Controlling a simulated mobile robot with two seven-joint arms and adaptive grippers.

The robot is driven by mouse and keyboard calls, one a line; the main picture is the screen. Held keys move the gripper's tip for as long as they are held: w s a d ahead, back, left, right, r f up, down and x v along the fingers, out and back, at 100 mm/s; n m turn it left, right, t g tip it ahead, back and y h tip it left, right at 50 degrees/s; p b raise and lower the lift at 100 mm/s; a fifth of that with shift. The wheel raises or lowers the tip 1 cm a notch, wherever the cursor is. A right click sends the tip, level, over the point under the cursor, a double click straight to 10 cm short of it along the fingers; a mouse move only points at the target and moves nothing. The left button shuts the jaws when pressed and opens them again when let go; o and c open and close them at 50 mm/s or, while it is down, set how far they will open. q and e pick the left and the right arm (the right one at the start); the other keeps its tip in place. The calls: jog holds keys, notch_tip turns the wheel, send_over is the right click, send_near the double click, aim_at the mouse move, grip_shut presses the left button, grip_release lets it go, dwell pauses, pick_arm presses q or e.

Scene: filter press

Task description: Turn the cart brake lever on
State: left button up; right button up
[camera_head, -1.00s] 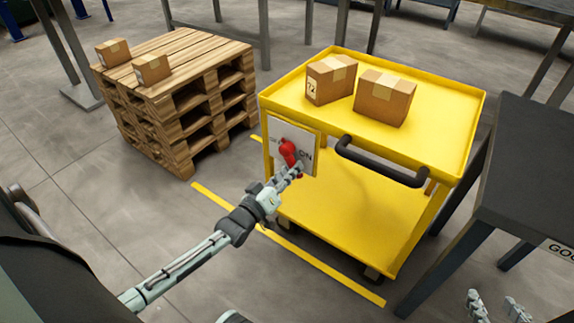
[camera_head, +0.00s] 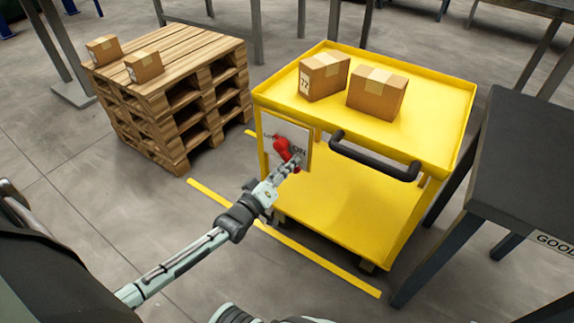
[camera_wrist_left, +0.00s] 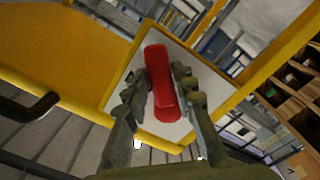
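The red cart brake lever (camera_head: 284,148) sits on a white panel (camera_head: 300,136) at the left front corner of the yellow cart. The panel shows an ON label to the right of the lever; the other label is partly hidden. My left gripper (camera_head: 294,164) is at the lever. In the left wrist view, its fingers (camera_wrist_left: 160,88) lie close against both sides of the red lever (camera_wrist_left: 161,82), which stands slightly tilted there. Any small gap is hard to see. My right gripper is not in view.
The yellow cart (camera_head: 440,105) carries two cardboard boxes (camera_head: 376,93) on top and has a dark handle (camera_head: 375,158) right of the panel. A wooden pallet stack (camera_head: 190,75) stands left. A dark table (camera_head: 525,165) stands close on the right. Floor in front is clear.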

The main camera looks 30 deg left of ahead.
pick_arm(q)
jog(key=o, duration=0.3)
jog(key=shift+s, duration=0.1)
jog(key=s+a, duration=0.1)
jog(key=s, duration=1)
jog(key=shift+s, duration=0.4)
jog(key=s+d+f+m+g+p, duration=0.4)
jog(key=d+f+m+g, duration=0.2)
jog(key=m+g, duration=0.15)
jog(key=s+a+m+g+y+p, duration=0.2)
jog(key=s+g, duration=0.5)
jog(key=s, duration=0.4)
jog(key=shift+r+y, duration=0.15)
jog(key=shift+y, duration=0.15)
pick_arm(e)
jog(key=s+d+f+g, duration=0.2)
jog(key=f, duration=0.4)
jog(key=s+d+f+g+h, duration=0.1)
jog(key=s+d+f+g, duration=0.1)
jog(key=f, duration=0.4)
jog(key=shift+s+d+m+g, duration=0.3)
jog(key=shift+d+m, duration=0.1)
